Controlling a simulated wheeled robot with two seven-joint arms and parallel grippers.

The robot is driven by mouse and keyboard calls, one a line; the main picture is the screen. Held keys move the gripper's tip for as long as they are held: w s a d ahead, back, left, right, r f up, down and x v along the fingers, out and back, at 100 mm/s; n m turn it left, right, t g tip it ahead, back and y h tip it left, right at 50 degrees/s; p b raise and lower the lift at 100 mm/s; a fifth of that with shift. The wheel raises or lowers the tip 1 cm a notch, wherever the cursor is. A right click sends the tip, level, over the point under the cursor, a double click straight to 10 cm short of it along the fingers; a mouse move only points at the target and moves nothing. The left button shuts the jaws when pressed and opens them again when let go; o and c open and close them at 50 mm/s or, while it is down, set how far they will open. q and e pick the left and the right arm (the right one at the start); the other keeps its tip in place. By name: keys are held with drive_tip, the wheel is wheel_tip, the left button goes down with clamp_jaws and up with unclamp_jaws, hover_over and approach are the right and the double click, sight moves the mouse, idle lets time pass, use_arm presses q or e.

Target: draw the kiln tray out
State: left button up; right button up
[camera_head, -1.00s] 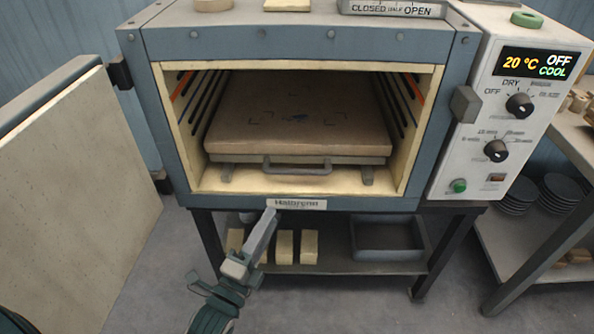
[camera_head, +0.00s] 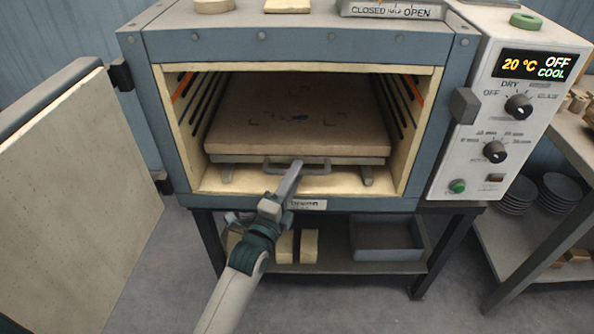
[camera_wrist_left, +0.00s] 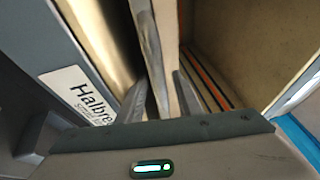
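The kiln tray (camera_head: 228,158) sits inside the open kiln, with a broad tan slab (camera_head: 300,115) on it. Its grey bar handle (camera_head: 318,169) faces out at the front. My left gripper (camera_head: 297,165) is at the middle of this handle in the head view. In the left wrist view its two fingers (camera_wrist_left: 161,92) stand apart, open, with the handle (camera_wrist_left: 146,45) and the tray edge running between and beyond them. Whether a finger touches the handle cannot be told. My right gripper is in neither view.
The kiln door (camera_head: 80,190) stands swung open at the left. The control box (camera_head: 505,120) is at the right, reading 20 °C, OFF, COOL. A shelf below holds pale blocks (camera_head: 309,246) and a grey bin (camera_head: 387,240). A side table (camera_head: 560,130) stands far right.

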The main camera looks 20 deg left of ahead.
use_arm(q)
drive_tip(key=shift+x, duration=0.85)
clamp_jaws()
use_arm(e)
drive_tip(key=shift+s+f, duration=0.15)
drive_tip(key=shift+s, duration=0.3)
use_arm(q)
drive_tip(key=shift+s, duration=0.1)
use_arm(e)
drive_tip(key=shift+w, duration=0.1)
